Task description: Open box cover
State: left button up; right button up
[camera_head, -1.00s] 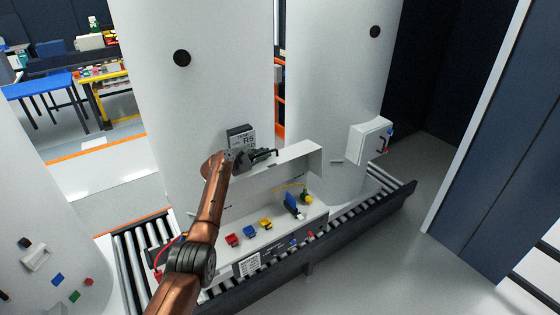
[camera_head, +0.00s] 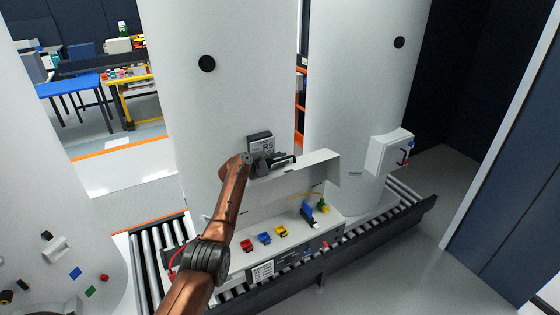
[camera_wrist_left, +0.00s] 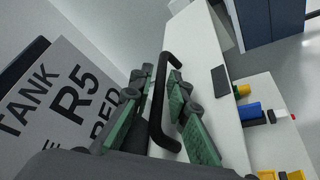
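The white box cover (camera_head: 312,168) is a long panel at the top of the control box on the front of the middle tank. Its black bar handle (camera_wrist_left: 157,105) shows in the left wrist view. My left gripper (camera_head: 290,160) is at the cover's left part. In the left wrist view its green-padded fingers (camera_wrist_left: 160,88) are apart, one on each side of the handle, with gaps visible. Below the cover, the box front (camera_head: 235,262) carries red, blue and yellow parts. The right gripper is not in view.
A label plate reading R5 (camera_head: 262,143) is on the tank just behind my left gripper. A roller conveyor (camera_head: 380,235) runs under the box. A smaller white box (camera_head: 390,152) is on the right tank. Open floor lies at the front right.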

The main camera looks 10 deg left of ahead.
pick_arm(q)
jog(key=shift+s, duration=0.15)
jog(key=v, duration=1.2)
jog(key=shift+a, duration=0.1)
